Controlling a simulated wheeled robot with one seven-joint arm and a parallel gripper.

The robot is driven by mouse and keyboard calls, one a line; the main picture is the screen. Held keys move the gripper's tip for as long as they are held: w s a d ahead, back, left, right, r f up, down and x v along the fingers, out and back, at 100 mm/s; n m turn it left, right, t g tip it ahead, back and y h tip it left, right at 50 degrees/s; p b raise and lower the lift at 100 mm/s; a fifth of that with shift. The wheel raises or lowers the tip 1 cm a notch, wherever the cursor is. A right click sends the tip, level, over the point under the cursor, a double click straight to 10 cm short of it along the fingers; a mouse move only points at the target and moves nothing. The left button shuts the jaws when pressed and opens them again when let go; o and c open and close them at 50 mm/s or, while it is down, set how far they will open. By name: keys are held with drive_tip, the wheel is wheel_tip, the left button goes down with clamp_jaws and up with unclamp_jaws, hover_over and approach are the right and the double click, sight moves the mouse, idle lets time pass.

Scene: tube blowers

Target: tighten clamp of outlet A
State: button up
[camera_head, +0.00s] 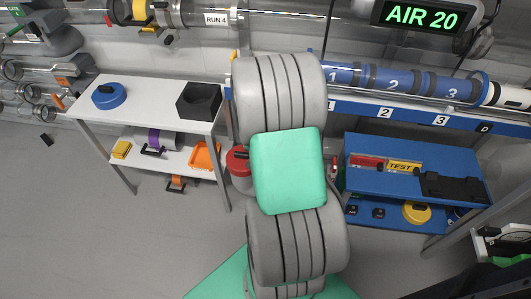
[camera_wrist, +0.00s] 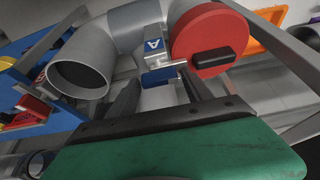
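In the wrist view, the outlet marked with a blue "A" label (camera_wrist: 153,45) is a grey pipe with an open round mouth (camera_wrist: 80,78) on the left. A red disc (camera_wrist: 210,42) with a black handle sits beside the label on the right. A blue clamp lever (camera_wrist: 159,76) with a metal piece is just below the label. My gripper (camera_wrist: 160,88) is open, its two dark fingers apart on either side of the lever; I cannot tell whether they touch it. In the head view my arm hides the gripper; part of the red disc (camera_head: 238,162) shows at its left.
A white table (camera_head: 150,100) with a blue disc (camera_head: 109,95) and a black block (camera_head: 199,100) stands left. A blue shelf (camera_head: 410,160) with a red and yellow "TEST" piece (camera_head: 403,166) stands right. A blue numbered tube (camera_head: 400,82) runs behind. Open floor lies at the lower left.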

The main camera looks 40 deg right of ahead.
drive_tip(key=shift+o, duration=1.1)
drive_tip(key=p+v, duration=0.2)
drive_tip(key=v, duration=0.5)
drive_tip(key=shift+r, duration=0.35)
drive_tip(key=shift+a, duration=0.15)
drive_tip(key=s+a+r+n+y+p, duration=0.1)
drive_tip(key=a+r+n+p, duration=0.2)
drive_tip(key=a+r+p, duration=0.3)
drive_tip(key=a+r+n+y+p, duration=0.1)
drive_tip(key=a+r+n+p, duration=0.2)
drive_tip(key=a+r+p, duration=0.3)
drive_tip(key=s+a+r+n+y+p, duration=0.1)
drive_tip(key=a+r+n+p, duration=0.3)
drive_tip(key=r, duration=1.7)
drive_tip(key=a+p, duration=0.3)
drive_tip(key=a, duration=0.5)
drive_tip(key=shift+s+r+t, duration=0.2)
drive_tip(key=shift+s+t, duration=0.1)
drive_tip(key=shift+s, duration=0.05)
drive_tip(key=shift+y, duration=0.3)
